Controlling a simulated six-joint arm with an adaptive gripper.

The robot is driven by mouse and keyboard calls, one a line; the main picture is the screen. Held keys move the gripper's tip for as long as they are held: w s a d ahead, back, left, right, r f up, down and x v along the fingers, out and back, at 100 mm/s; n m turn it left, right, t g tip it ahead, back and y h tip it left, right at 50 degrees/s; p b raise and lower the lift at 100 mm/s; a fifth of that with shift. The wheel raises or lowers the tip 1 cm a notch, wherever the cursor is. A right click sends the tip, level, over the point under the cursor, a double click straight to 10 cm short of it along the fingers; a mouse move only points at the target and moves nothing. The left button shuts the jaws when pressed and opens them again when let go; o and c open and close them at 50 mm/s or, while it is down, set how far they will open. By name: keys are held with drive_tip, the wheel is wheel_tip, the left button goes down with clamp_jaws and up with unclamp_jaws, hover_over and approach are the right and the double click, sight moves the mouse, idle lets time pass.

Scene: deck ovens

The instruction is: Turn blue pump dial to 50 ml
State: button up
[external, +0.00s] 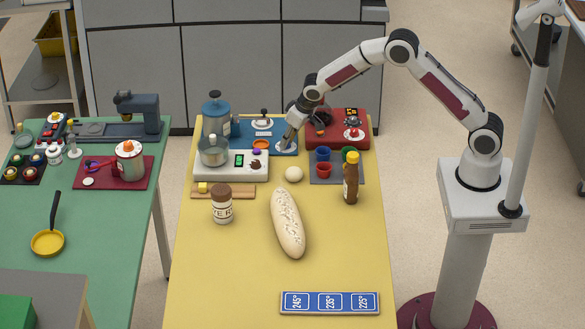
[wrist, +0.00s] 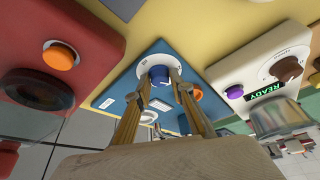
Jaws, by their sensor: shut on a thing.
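The blue pump (external: 216,117) stands at the back of the yellow table, with a blue base (external: 257,150) that also shows in the wrist view (wrist: 120,97). Its blue dial (wrist: 158,74) sits on a white disc with scale marks, seen in the wrist view. My gripper (wrist: 161,80) reaches over the base with its two fingers on either side of the dial, shut on it. In the external view my gripper (external: 287,142) hides most of the dial. I cannot read the dial's setting.
A red unit (external: 322,137) with an orange button (wrist: 60,57) stands close beside the blue base. Cups on a grey mat, a dough ball (external: 293,174) and a brown bottle (external: 351,180) stand nearby.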

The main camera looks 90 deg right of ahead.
drive_tip(key=shift+w+a+m+g+h, duration=0.1)
drive_tip(key=shift+m+g+h, duration=0.3)
drive_tip(key=shift+m, duration=0.95)
drive_tip(key=shift+w+a+m+g+h, duration=0.1)
drive_tip(key=shift+m+g+h, duration=0.3)
drive_tip(key=shift+m, duration=0.95)
drive_tip(key=shift+w+f+m+g, duration=0.1)
drive_tip(key=shift+m+g, duration=0.8)
drive_tip(key=shift+m, duration=1.5)
drive_tip(key=o, duration=1.1)
drive_tip(key=shift+h, duration=0.3)
drive_tip(key=shift+n+t, duration=0.6)
drive_tip(key=shift+n, duration=0.9)
drive_tip(key=shift+s+d+n+t+y, duration=0.15)
drive_tip(key=shift+n+t+y, duration=0.15)
drive_tip(key=shift+n, duration=0.55)
drive_tip(key=shift+s+a+n+t+y, duration=0.1)
drive_tip(key=shift+n+t+y, duration=0.15)
drive_tip(key=shift+n, duration=0.6)
